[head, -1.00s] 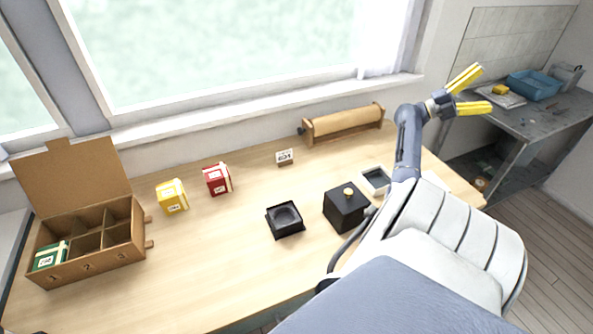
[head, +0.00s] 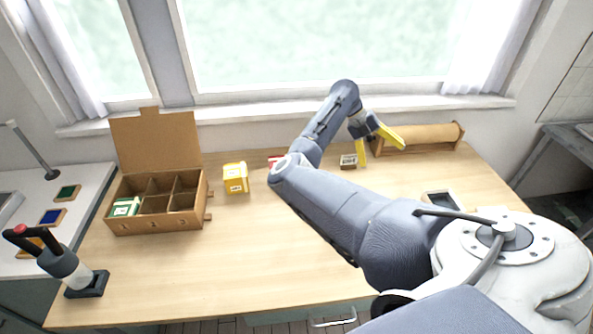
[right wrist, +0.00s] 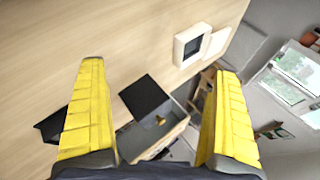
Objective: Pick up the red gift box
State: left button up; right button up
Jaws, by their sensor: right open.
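The red gift box (head: 274,161) is on the wooden table in the head view, right of the yellow gift box (head: 235,178). My right arm hides most of it, and only a small red part shows. My right gripper (head: 381,154) is above the back of the table, to the right of the red box and apart from it. Its yellow fingers are spread and empty. In the right wrist view the fingers (right wrist: 160,112) stand wide apart, and no red box shows there. My left gripper is not in view.
An open cardboard box (head: 155,222) with compartments holds a green gift box (head: 124,207). A small number card (head: 348,161) and a paper roll (head: 428,136) stand at the back. The right wrist view shows a black box (right wrist: 145,97) and a white frame (right wrist: 190,45).

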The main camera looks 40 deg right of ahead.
jog(key=w+a+r+n+t+y, duration=0.2)
jog(key=w+a+r+t, duration=0.25)
jog(key=w+a, duration=0.8)
jog(key=w+a+r+n+t+y, duration=0.25)
jog(key=w+a+r, duration=0.35)
jog(key=w+a, duration=0.6)
jog(key=shift+m+h, duration=0.45)
jog(key=f, duration=0.5)
jog(key=s+f, duration=0.1)
jog(key=f, duration=1.1)
jog(key=shift+s+a+f, duration=0.15)
jog(key=shift+s+a, duration=0.1)
jog(key=c, duration=1.5)
